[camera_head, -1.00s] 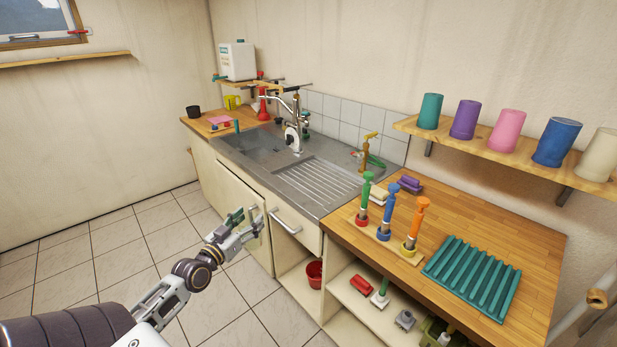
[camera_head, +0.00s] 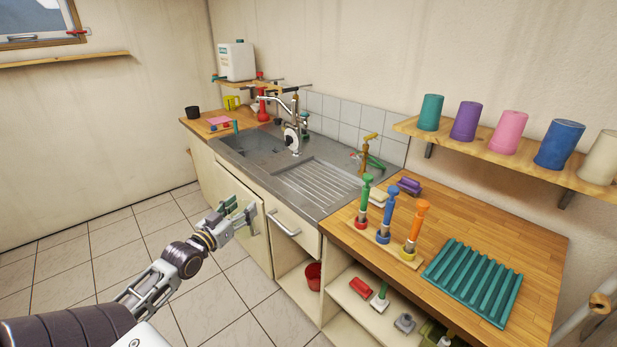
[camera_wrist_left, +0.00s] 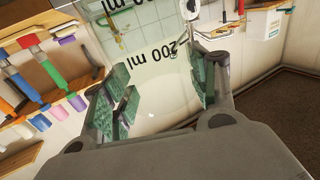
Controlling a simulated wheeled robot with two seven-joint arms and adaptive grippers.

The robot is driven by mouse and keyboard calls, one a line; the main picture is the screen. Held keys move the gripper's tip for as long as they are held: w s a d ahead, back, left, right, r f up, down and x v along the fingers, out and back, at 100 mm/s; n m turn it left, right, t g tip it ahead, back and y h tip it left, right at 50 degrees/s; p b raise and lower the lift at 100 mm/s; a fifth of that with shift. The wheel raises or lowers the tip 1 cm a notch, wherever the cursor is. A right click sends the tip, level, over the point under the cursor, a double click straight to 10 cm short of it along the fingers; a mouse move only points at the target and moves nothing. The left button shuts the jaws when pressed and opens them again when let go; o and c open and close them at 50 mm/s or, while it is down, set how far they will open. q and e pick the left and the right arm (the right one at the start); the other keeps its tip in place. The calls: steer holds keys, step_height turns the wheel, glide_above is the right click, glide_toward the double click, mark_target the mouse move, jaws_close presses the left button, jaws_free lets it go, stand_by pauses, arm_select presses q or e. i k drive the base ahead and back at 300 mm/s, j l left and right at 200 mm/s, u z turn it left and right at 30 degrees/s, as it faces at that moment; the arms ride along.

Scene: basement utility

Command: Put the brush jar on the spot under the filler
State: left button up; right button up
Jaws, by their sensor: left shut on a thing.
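My left gripper (camera_head: 238,214) is in front of the cabinet doors below the sink, clear of the counter. It is shut on a clear jar (camera_wrist_left: 152,72), which I take to be the brush jar; its "200 ml" marking shows between the green pads in the left wrist view. The jar is hard to make out in the head view. A white canister (camera_head: 237,61) with a green tap stands on a small shelf at the back left and may be the filler. A pink patch (camera_head: 219,120) lies on the counter below it. My right gripper is not in view.
The sink drainer (camera_head: 318,183) is bare. Green, blue and orange-handled tools (camera_head: 391,216) stand in a wooden holder on the right counter, beside a ribbed teal tray (camera_head: 475,280). Several colored cups line the wall shelf (camera_head: 500,155). A black cup (camera_head: 192,112) stands at the back left.

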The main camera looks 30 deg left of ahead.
mark_target(307, 176)
steer(key=i+j, duration=0.1)
steer(key=i, duration=0.85)
